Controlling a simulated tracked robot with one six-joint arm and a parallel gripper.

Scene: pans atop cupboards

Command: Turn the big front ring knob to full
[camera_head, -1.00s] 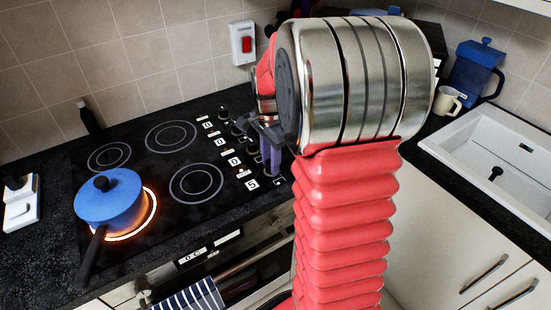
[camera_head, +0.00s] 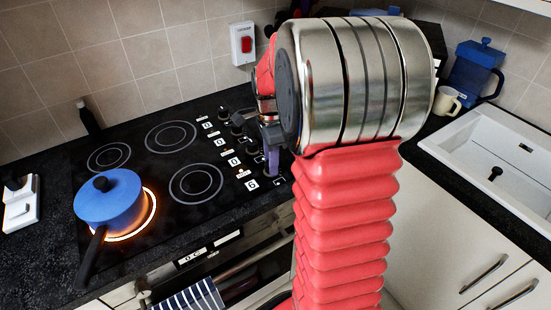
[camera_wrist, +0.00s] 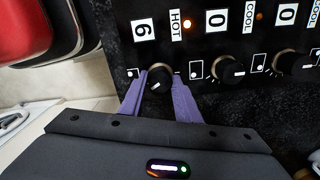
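The front ring knob (camera_wrist: 159,80) is round and dark with a pale rim, at the end of the knob row nearest the counter's front. In the wrist view it sits between the purple fingers of my gripper (camera_wrist: 160,84). The fingers lie against its two sides and appear shut on it. The display beside it (camera_wrist: 144,29) looks like a 6, with a HOT label and a lit orange light. In the head view my gripper (camera_head: 273,160) is partly hidden by my arm. The front ring under the blue pan (camera_head: 109,198) glows orange.
Other knobs (camera_wrist: 228,70) stand close along the row; their displays read 0 and COOL. A white sink (camera_head: 500,165), cream mug (camera_head: 447,101) and blue jug (camera_head: 477,72) are to the right.

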